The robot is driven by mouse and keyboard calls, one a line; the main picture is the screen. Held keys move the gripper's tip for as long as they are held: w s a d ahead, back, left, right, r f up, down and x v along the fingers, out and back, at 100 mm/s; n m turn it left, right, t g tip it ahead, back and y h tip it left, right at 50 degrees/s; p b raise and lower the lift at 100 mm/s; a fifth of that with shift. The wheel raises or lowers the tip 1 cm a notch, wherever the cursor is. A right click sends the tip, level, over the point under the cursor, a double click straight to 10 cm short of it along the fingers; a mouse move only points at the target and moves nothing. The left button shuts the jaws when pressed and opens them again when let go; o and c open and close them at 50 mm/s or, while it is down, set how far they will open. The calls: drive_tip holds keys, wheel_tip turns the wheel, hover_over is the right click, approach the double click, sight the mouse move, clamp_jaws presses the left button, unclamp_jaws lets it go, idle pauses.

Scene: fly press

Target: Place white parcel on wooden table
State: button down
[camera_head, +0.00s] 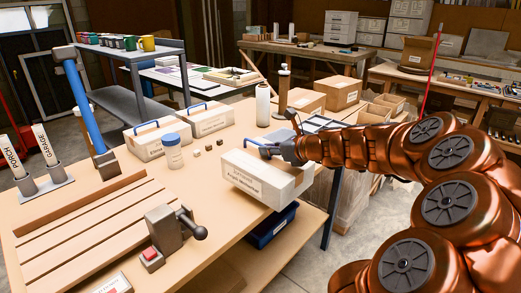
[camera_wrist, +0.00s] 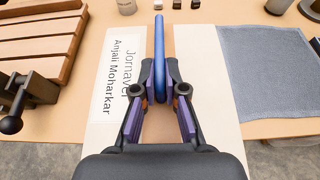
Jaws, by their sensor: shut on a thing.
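A white parcel (camera_head: 255,182) with a blue handle and a printed name label is at the right edge of the wooden table (camera_head: 205,215) in the head view. My gripper (camera_head: 272,150) is above the parcel, shut on its blue handle. In the wrist view the fingers (camera_wrist: 160,92) close on the blue handle (camera_wrist: 159,50), with the white parcel top (camera_wrist: 195,75) below. The label reads "Jornavel Anjali Moharkar". I cannot tell whether the parcel's underside touches the tabletop.
Two white boxes with blue handles (camera_head: 152,143) (camera_head: 208,120), a white-lidded jar (camera_head: 173,152) and small cubes (camera_head: 208,147) stand farther back. A fly press part (camera_head: 165,235) and a slatted rack (camera_head: 85,235) are at left. A grey mat (camera_wrist: 265,70) lies right in the wrist view.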

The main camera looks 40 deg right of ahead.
sight(261, 142)
drive_tip(key=w+d, duration=0.2)
drive_tip(key=w, duration=0.2)
drive_tip(key=w+d+p, duration=0.1)
drive_tip(key=w+d, duration=0.1)
drive_tip(key=w, duration=0.2)
drive_tip(key=w+d+f, duration=0.1)
drive_tip(key=w+d, duration=0.1)
drive_tip(key=w, duration=0.2)
drive_tip(key=shift+w+f, duration=0.1)
drive_tip(key=shift+w, duration=0.05)
drive_tip(key=shift+f, duration=1.75)
drive_tip(key=c, duration=1.2)
unclamp_jaws()
drive_tip(key=v, duration=1.2)
drive_tip(key=shift+f, duration=0.1)
